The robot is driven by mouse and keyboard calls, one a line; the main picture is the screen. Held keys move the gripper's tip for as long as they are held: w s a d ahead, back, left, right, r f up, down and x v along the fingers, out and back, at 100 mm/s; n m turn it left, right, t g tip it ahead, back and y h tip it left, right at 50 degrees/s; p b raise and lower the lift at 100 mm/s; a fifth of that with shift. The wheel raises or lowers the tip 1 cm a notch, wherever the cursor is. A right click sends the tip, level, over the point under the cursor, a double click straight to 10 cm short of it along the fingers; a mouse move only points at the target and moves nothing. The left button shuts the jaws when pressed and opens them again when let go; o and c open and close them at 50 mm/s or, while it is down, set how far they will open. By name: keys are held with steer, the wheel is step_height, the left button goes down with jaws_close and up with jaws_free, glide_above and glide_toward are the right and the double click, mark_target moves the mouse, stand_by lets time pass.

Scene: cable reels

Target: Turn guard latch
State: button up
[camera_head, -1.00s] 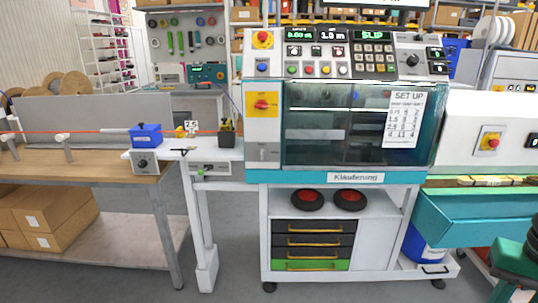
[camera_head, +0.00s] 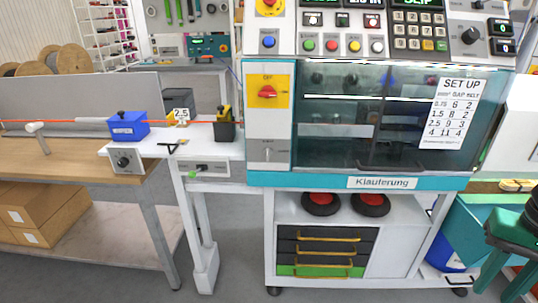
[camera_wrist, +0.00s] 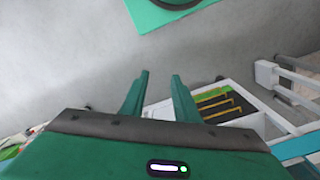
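The machine's clear guard (camera_head: 375,120) is down across its front. Left of it, a white panel carries a red rotary handle on a yellow plate (camera_head: 267,92); the handle lies roughly level. Below it on the same panel is a small silver latch lever (camera_head: 267,152), too small to read its position well. I cannot tell for sure which of these is the guard latch. My gripper (camera_wrist: 160,80) shows in the wrist view with its two green fingers apart and nothing between them. It is away from the panel, above the floor.
A white bench (camera_head: 215,142) with a blue block (camera_head: 127,126) and a red cable adjoins the machine's left side. The cart's drawers (camera_head: 318,250) are below. A teal bin (camera_head: 470,236) stands at right. Grey floor in front of the cart is clear.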

steer(key=shift+w+a, duration=0.1)
steer(key=w+f+n+t+h, duration=0.1)
steer(key=w+f+n+h, duration=0.15)
steer(key=w+n, duration=0.4)
steer(key=w+f+n+h, duration=0.2)
steer(key=w+f+n, duration=0.2)
steer(key=w, duration=0.5)
steer(key=w+a+n+t+h, duration=0.4)
steer(key=w+a+n, duration=0.2)
steer(key=w+n, duration=0.5)
steer(key=n+t+y, duration=0.8)
steer(key=n+t, duration=0.5)
steer(key=n, duration=0.8)
glide_toward(267, 156)
steer(key=shift+m, duration=0.25)
steer(key=w, duration=0.9)
steer(key=shift+w+d, duration=0.15)
steer(key=shift+w, duration=0.05)
